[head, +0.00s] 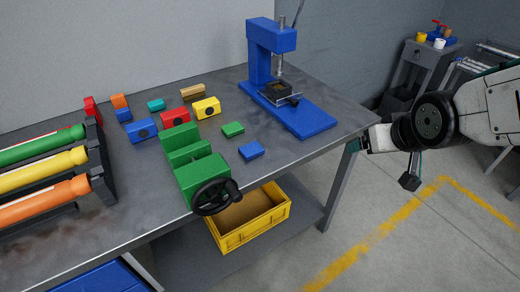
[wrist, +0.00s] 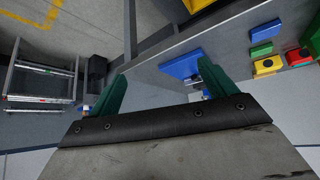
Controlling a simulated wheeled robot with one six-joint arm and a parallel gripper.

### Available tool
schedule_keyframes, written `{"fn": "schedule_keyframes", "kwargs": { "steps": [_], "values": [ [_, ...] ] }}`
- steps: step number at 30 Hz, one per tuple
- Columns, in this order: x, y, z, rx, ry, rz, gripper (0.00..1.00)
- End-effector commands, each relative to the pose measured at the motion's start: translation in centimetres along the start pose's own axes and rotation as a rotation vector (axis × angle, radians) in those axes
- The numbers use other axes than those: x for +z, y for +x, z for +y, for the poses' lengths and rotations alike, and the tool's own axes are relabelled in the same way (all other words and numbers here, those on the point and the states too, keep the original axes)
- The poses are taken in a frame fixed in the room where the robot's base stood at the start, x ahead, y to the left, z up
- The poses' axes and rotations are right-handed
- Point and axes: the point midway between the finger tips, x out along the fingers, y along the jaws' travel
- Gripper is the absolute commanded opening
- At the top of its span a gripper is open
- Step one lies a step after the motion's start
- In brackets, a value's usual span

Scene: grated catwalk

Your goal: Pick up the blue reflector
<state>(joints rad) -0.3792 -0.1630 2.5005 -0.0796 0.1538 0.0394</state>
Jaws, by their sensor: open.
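The blue reflector (head: 251,151) appears to be the small flat blue piece lying on the workbench, right of the green vise and in front of a small green piece (head: 233,129). In the wrist view it shows at the upper right (wrist: 265,30). My gripper (wrist: 162,80) is open and empty, its two green fingers spread apart. In the head view my gripper (head: 354,146) is off the bench's right corner, well to the right of the reflector. Its fingers are hard to make out there.
A blue press (head: 308,122) stands on the bench between my gripper and the reflector. The green vise (head: 198,180) has a black handwheel. Blue (head: 143,131), red (head: 175,118) and yellow (head: 206,107) blocks lie behind. A yellow crate (head: 282,212) sits below the bench. Coloured tubes lie left.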

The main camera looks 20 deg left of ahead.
Motion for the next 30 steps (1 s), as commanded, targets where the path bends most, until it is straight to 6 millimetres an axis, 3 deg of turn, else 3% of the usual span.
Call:
{"fn": "schedule_keyframes", "kwargs": {
  "steps": [1,6,9,13,18,30],
  "values": [
    [-0.7,2.6,-2.4,-0.036,-0.045,0.044,0.84],
    [-2.6,8.8,-10.5,-0.159,-0.156,0.255,0.84],
    [-2.5,11.2,-15.1,-0.238,-0.202,0.365,0.84],
    [-1.6,12.8,-19.8,-0.324,-0.235,0.474,0.84],
    [-0.8,13.5,-22.8,-0.386,-0.250,0.551,0.84],
    [-2.7,16.8,-24.5,-0.396,-0.250,0.568,0.84]
  ]
}}
